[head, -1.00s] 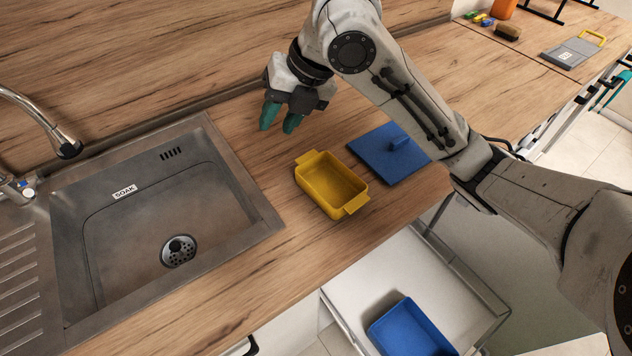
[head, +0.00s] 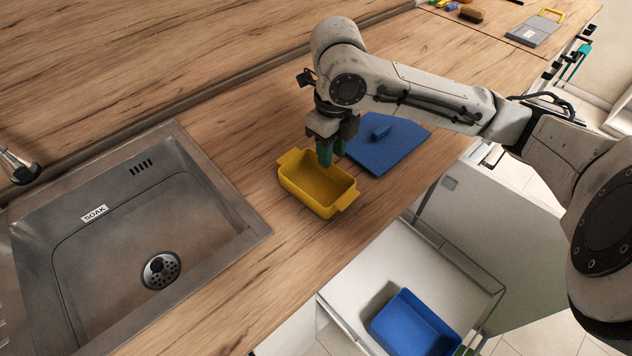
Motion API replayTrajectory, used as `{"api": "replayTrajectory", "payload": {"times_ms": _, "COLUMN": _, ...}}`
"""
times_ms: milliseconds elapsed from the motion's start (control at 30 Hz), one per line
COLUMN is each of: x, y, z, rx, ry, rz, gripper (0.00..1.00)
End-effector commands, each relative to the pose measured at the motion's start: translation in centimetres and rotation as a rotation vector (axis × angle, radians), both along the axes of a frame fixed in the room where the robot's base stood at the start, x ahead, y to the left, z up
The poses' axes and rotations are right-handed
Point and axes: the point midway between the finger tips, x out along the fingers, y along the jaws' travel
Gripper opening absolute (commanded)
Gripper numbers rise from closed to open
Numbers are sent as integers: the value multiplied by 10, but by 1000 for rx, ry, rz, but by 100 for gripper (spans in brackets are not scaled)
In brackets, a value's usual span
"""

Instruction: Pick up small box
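The small box is most likely the yellow open box (head: 300,196) with a tab handle at each end, upright and empty on the wooden counter. A larger blue box (head: 416,322) sits lower down in the open drawer. My gripper (head: 332,154) points down at the yellow box's far right side. Its two teal fingertips look slightly apart with nothing visible between them. One fingertip overlaps the box's far rim in the picture; I cannot tell whether it touches it.
A blue lid (head: 392,150) with a knob lies just right of my gripper. A steel sink (head: 75,255) is at the left. The open drawer (head: 350,290) juts out below the counter. A brush (head: 471,14) and a grey board (head: 535,30) lie at the far right.

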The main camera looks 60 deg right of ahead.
Motion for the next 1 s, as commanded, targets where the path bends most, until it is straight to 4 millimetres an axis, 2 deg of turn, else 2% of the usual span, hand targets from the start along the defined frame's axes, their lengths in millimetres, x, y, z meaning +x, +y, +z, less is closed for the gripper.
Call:
{"api": "replayTrajectory", "payload": {"times_ms": 300, "x": -1, "y": -1, "z": -41, "rx": 2, "ry": 1, "rz": -2, "gripper": 33}}
{"api": "replayTrajectory", "payload": {"times_ms": 600, "x": 0, "y": -1, "z": -45, "rx": 0, "ry": -1, "rz": -1, "gripper": 33}}
{"api": "replayTrajectory", "payload": {"times_ms": 933, "x": 0, "y": -1, "z": -45, "rx": 0, "ry": -1, "rz": -1, "gripper": 1}}
{"api": "replayTrajectory", "payload": {"times_ms": 1000, "x": 0, "y": -1, "z": -45, "rx": 0, "ry": -1, "rz": -1, "gripper": 0}}
